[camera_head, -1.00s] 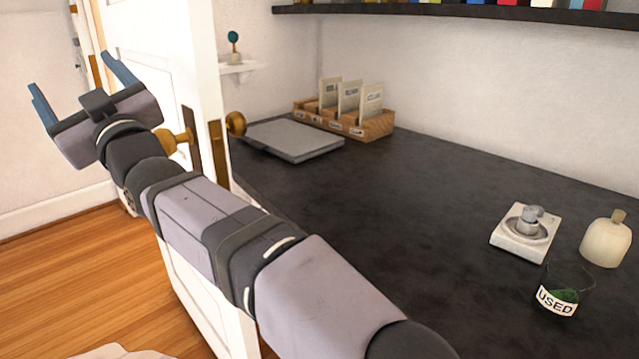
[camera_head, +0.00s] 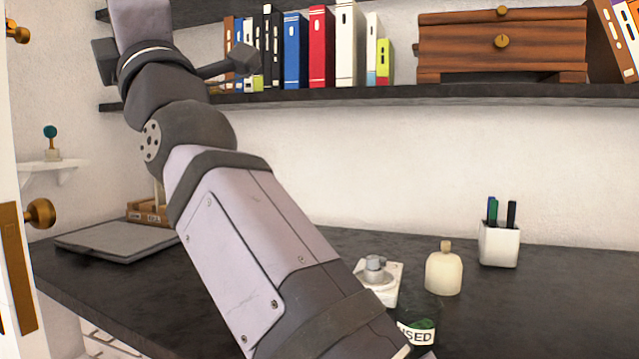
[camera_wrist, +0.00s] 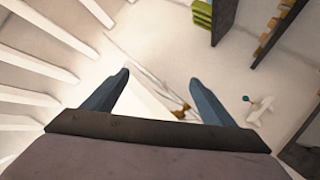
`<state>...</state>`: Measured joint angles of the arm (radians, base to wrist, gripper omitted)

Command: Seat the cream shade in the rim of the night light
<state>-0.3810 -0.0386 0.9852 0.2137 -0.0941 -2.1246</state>
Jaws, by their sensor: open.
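The cream shade (camera_head: 444,272) stands upright on the dark desk, a rounded body with a small knob on top. The night light (camera_head: 382,280) is just left of it, a pale square base with a grey fitting in its middle; my arm hides part of its lower left. The two stand apart. My gripper (camera_wrist: 158,95) shows in the wrist view with its two blue fingers spread wide and nothing between them. It is raised well away from the desk, and its fingers are out of the head view.
A glass marked USED (camera_head: 418,325) stands close in front of the night light and shade. A white pen cup (camera_head: 499,244) is to the right. A closed laptop-like slab (camera_head: 115,240) lies at left. A shelf (camera_head: 330,97) with books and a wooden drawer box overhangs the desk.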

